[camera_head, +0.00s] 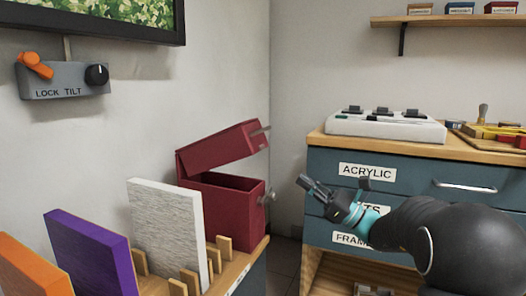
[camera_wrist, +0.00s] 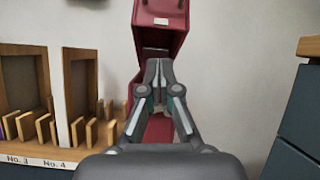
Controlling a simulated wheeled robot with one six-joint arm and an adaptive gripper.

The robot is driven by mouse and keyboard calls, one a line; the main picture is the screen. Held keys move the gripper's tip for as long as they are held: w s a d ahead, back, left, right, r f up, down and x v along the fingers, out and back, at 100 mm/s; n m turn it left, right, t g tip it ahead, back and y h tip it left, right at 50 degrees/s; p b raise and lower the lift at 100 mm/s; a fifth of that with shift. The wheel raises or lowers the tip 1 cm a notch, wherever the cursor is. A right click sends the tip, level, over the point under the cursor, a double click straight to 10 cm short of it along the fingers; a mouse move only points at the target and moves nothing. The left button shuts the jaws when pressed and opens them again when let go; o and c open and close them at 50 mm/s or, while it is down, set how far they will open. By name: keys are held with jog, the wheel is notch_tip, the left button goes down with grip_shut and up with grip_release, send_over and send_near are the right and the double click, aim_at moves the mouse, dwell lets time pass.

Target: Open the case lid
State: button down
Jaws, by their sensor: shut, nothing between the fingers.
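The dark red case stands on a wooden ledge in the head view, its body (camera_head: 232,212) upright. Its lid (camera_head: 222,148) is raised and tilted, with a clear gap above the body at the front. A small metal knob shows on the lid's right end, and a metal latch part on the body's right end. In the wrist view the lid (camera_wrist: 160,22) is straight ahead above the fingers; part of the body (camera_wrist: 158,131) shows between them. My gripper (camera_head: 308,185) is shut and empty, right of the case and apart from it. Its fingertips also show in the wrist view (camera_wrist: 158,64).
White (camera_head: 172,225), purple (camera_head: 92,255) and orange (camera_head: 30,268) panels stand in wooden slots left of the case. A blue drawer cabinet (camera_head: 322,162) with a white device (camera_head: 385,127) on top is at right. A grey lock-tilt box (camera_head: 62,82) hangs on the left wall.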

jog(key=w+a+r+m, duration=0.2)
jog(key=w+a+r, duration=0.1)
jog(key=a+r, duration=0.5)
jog(key=shift+w+a+r+y, duration=0.15)
jog(key=shift+r+y, duration=0.15)
jog(key=shift+r, duration=0.8)
